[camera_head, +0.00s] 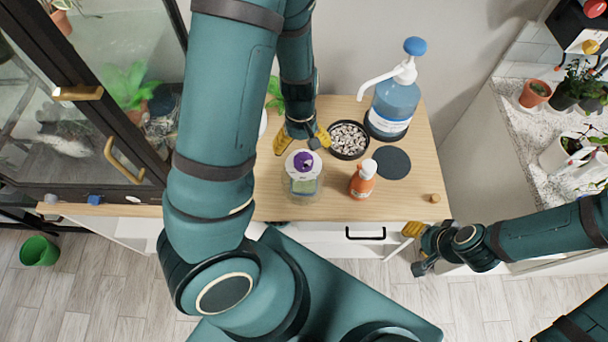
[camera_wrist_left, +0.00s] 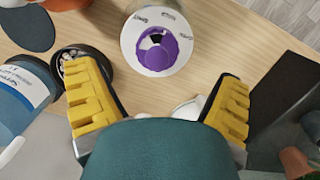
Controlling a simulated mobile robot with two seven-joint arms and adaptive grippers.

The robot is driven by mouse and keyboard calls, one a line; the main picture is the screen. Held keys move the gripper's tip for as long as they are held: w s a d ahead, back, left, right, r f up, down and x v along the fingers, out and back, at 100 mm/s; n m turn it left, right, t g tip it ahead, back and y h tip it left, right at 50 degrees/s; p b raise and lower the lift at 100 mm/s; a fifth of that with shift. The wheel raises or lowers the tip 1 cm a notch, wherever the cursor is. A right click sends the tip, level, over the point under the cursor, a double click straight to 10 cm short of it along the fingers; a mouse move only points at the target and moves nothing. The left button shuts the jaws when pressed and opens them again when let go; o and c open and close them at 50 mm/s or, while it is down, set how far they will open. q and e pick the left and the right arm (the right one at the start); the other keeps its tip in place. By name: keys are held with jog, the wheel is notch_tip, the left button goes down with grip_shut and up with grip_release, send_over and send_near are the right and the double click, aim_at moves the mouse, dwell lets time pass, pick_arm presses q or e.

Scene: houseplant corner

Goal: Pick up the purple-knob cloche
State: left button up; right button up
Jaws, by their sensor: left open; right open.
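The purple-knob cloche (camera_head: 303,175) stands on the wooden table top, a clear body with a white lid and a purple knob. In the left wrist view the cloche (camera_wrist_left: 158,42) shows from above, ahead of and between the yellow fingers. My left gripper (camera_head: 303,140) is open and empty, just behind the cloche and apart from it; its fingers also show in the left wrist view (camera_wrist_left: 160,100). My right gripper (camera_head: 413,250) is at the table's front right corner, away from the cloche. Its finger gap is hard to see.
An orange bottle (camera_head: 362,181) stands right of the cloche. A bowl of pebbles (camera_head: 348,140), a dark round mat (camera_head: 392,162) and a blue pump bottle (camera_head: 394,104) are behind it. A small wooden knob (camera_head: 435,198) lies near the right edge. A glass cabinet (camera_head: 100,90) is left.

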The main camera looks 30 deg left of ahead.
aim_at(304, 155)
pick_arm(q)
jog(key=shift+s+d+f+b, duration=0.1)
jog(key=shift+f+b, duration=0.15)
jog(key=shift+f, duration=0.75)
jog(key=shift+d+f+b, duration=0.15)
jog(key=shift+f+b, duration=0.05)
jog(key=shift+f, duration=0.75)
jog(key=shift+s+d+f+b, duration=0.1)
jog(key=shift+f+b, duration=0.15)
jog(key=shift+f, duration=0.75)
jog(key=c, duration=1.4)
